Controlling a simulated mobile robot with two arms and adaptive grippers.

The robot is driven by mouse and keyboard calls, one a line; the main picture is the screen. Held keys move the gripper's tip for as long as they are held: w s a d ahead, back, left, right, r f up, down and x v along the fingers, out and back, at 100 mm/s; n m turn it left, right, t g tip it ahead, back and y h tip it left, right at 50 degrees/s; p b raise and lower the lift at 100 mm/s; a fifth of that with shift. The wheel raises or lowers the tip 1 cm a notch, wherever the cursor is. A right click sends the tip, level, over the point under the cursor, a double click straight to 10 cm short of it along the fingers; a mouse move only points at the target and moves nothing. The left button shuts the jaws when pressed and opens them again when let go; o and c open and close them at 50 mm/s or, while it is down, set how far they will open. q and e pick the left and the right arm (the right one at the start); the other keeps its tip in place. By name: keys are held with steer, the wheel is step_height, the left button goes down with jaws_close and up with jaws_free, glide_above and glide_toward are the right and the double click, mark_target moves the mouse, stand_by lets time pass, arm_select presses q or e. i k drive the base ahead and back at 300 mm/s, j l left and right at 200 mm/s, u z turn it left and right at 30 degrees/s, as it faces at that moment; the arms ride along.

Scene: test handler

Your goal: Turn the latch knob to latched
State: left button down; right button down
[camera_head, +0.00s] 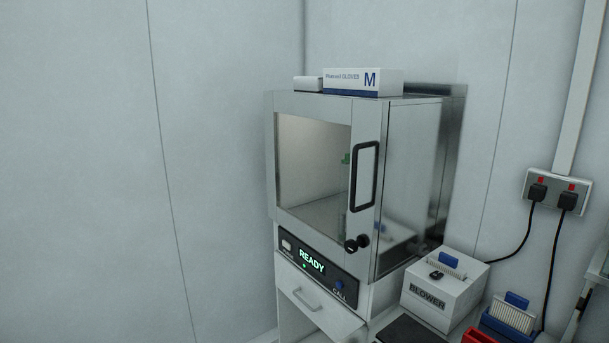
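The test handler (375,270) is a metal cabinet with a windowed front door, standing in the corner. The door appears shut. A tall black handle (354,180) is on the door's right side. The black latch knob (363,241) sits below the handle, near the door's lower right corner. It is small here, and I cannot tell whether it is latched. The panel display (312,262) under the door reads READY in green. Neither of my grippers is in view.
A glove box (350,82) lies on top of the handler. A white BLOWER box (428,301) stands at its right, near a blue rack (507,327) and a red bin (480,338). Black cables hang from a wall socket (556,190). The left side shows bare wall.

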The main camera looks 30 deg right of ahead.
mark_target(351, 246)
steer(key=z, duration=1.3)
steer(key=i+j, duration=0.15)
steer(key=j+z, duration=0.05)
steer(key=j, duration=0.05)
